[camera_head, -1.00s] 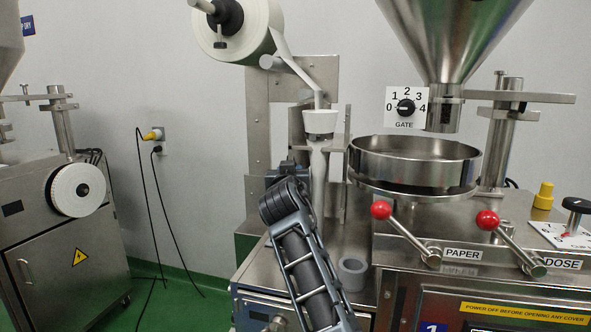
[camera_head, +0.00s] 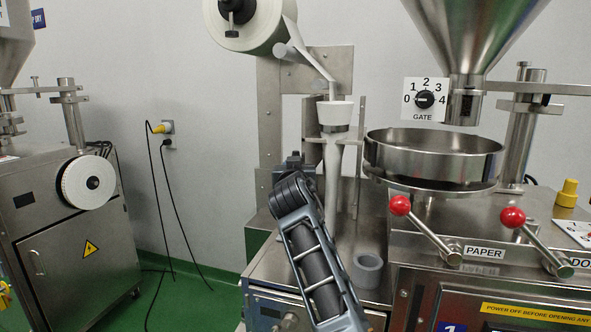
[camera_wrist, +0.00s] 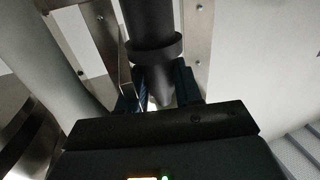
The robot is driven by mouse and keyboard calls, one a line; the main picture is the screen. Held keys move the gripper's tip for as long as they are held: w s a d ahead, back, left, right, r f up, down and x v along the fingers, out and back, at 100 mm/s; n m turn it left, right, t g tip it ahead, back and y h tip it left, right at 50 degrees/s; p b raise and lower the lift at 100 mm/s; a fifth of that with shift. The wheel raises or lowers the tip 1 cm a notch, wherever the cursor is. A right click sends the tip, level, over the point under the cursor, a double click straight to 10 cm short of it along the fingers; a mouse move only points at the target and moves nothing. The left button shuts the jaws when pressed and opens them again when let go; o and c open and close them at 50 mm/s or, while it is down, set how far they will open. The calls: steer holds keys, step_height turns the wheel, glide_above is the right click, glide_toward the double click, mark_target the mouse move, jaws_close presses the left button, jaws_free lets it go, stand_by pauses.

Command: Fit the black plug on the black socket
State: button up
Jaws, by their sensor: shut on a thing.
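My gripper (camera_head: 293,165) is in front of the steel machine, left of its pale forming tube. In the wrist view, the two dark fingers of my gripper (camera_wrist: 156,92) flank the narrow end of a dark cylindrical piece (camera_wrist: 150,32) with a wider collar, and are shut on it. I cannot tell whether this piece is the task's plug. On the wall at left, a black plug (camera_head: 168,143) with a hanging cord sits at the lower part of a pale socket plate (camera_head: 168,127). A yellow plug (camera_head: 158,129) sits above it. No separate black socket is clear.
The forming tube (camera_head: 334,185) stands close right of my gripper. A steel pan (camera_head: 432,158) and red-knobbed levers (camera_head: 400,205) are further right. A grey ring (camera_head: 367,270) stands on the machine's deck. A second machine (camera_head: 80,235) is at left, with green floor between.

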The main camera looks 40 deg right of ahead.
steer(key=shift+f+b, duration=2.15)
steer(key=shift+f, duration=0.45)
steer(key=shift+b, duration=0.6)
steer(key=shift+f+b, duration=2.25)
steer(key=shift+f, duration=0.25)
steer(key=shift+r, duration=0.2)
steer(key=shift+r+p, duration=1.35)
steer(key=shift+r, duration=0.65)
